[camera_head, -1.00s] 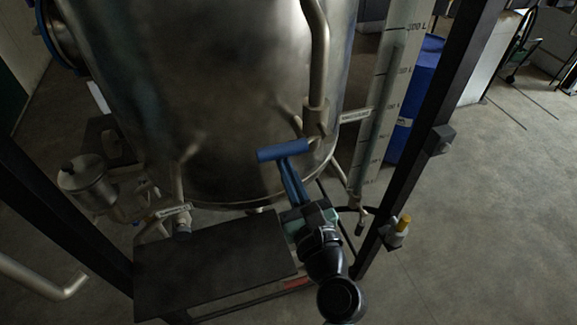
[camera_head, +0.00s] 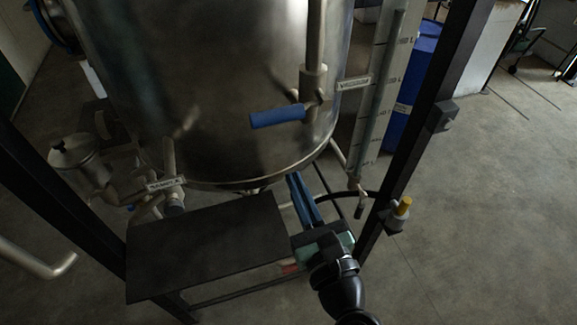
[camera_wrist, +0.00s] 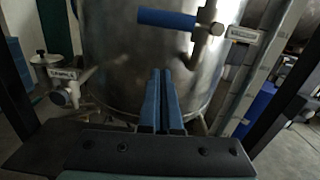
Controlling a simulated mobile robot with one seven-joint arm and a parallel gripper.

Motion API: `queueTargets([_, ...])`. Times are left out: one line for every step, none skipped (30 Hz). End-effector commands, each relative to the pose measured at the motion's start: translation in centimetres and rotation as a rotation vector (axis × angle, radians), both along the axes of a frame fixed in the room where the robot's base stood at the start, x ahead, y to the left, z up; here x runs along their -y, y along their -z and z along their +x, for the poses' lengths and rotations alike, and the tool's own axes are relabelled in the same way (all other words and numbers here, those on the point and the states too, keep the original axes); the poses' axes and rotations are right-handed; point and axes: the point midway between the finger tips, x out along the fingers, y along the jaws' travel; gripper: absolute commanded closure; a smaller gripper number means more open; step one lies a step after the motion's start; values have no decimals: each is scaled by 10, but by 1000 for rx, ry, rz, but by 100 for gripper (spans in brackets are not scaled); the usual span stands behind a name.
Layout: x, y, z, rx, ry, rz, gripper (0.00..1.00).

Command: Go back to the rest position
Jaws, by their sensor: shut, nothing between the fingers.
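My gripper (camera_head: 299,188) has long blue fingers and is in front of the tank's lower right edge, just right of the black plate. In the wrist view the fingers (camera_wrist: 161,75) lie side by side, shut and empty. The blue valve handle (camera_head: 277,116) is above and apart from the fingertips, on a pipe fitting on the tank. The handle also shows above the fingers in the wrist view (camera_wrist: 166,18).
The steel tank (camera_head: 215,90) fills the centre. A black plate (camera_head: 205,245) lies left of my gripper. A dark frame post (camera_head: 425,125), a sight tube (camera_head: 380,95) and a yellow-topped valve (camera_head: 402,207) stand to the right. Floor is clear farther right.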

Motion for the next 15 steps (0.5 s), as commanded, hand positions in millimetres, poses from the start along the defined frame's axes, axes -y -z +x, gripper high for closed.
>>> queueTargets([3, 4, -9, -2, 2, -1, 100])
queueTargets([5, 4, -14, -2, 2, -2, 100])
queueTargets([7, 4, -18, -1, 2, -1, 100])
queueTargets([8, 4, -22, -2, 2, -1, 100])
queueTargets([8, 4, -24, -2, 2, -1, 100])
queueTargets([9, 3, -27, -2, 1, -1, 100])
queueTargets([10, 3, -29, -2, 0, -1, 100])
queueTargets([10, 3, -30, -2, 0, -1, 100])
queueTargets([10, 3, -31, -2, 0, -1, 100])
queueTargets([10, 2, -32, -2, 0, -1, 100])
queueTargets([11, 2, -32, -2, 0, -1, 100])
queueTargets([10, 1, -32, 1, 0, -6, 100])
queueTargets([10, -1, -31, 9, 0, -20, 100])
queueTargets([9, -4, -29, 21, 1, -47, 100])
queueTargets([7, -11, -25, 46, 3, -102, 100])
